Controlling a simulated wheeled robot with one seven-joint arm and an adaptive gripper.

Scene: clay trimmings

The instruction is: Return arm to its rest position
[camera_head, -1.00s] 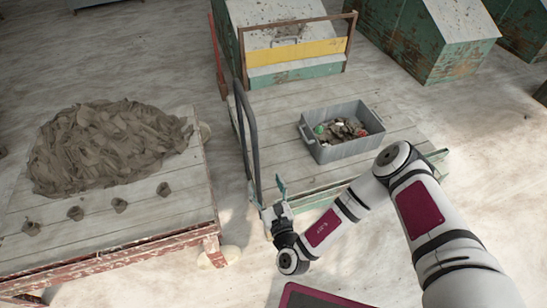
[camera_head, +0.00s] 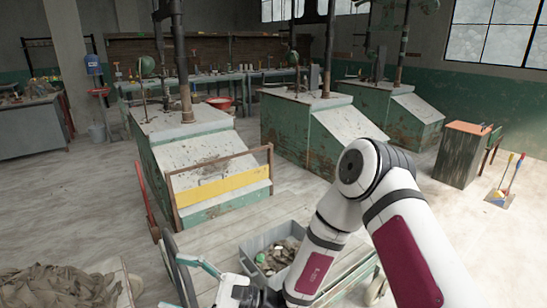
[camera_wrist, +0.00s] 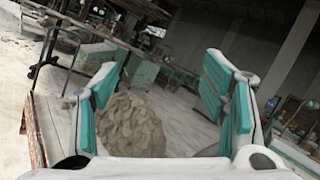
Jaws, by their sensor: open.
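My gripper (camera_head: 200,267) is low in the head view, at the end of my white and maroon arm, left of the grey bin. In the wrist view its two teal-padded fingers (camera_wrist: 165,65) stand wide apart with nothing held between them. The raised arm crosses the right half of the head view and covers part of the bin. The clay pile (camera_head: 58,287) shows at the bottom left of the head view.
The grey bin (camera_head: 248,251) of mixed scraps sits on the wooden cart (camera_head: 285,208), whose dark handle (camera_head: 180,270) rises near my gripper. Green cabinets (camera_head: 185,150) stand behind. An orange-topped cabinet (camera_head: 462,155) is at right. Pale floor lies open between them.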

